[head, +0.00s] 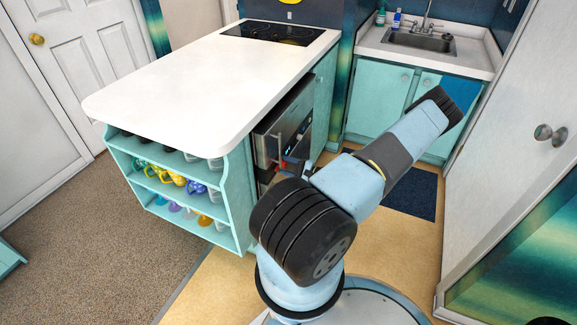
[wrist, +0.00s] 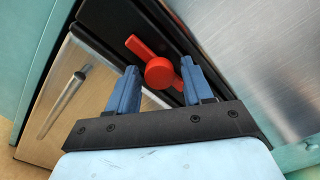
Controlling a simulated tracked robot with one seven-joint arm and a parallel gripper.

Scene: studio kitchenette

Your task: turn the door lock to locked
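The door lock is a red lever with a round hub (wrist: 159,73). It sits on a dark strip between two metal appliance fronts, and its arm points to the upper left in the wrist view. My gripper (wrist: 160,68) is open, with its two blue fingers spread on either side of the hub in that picture. The right finger appears very close to the hub; I cannot tell whether it touches. Nothing is held. In the head view my own arm largely hides the gripper and the lock area.
A silver bar handle (wrist: 63,103) is on the lower-left metal front. A white-topped island (head: 200,75) with shelves of mugs stands left of my arm. A sink (head: 420,40) and teal cabinets are at the back, and a white door (head: 515,150) is at right.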

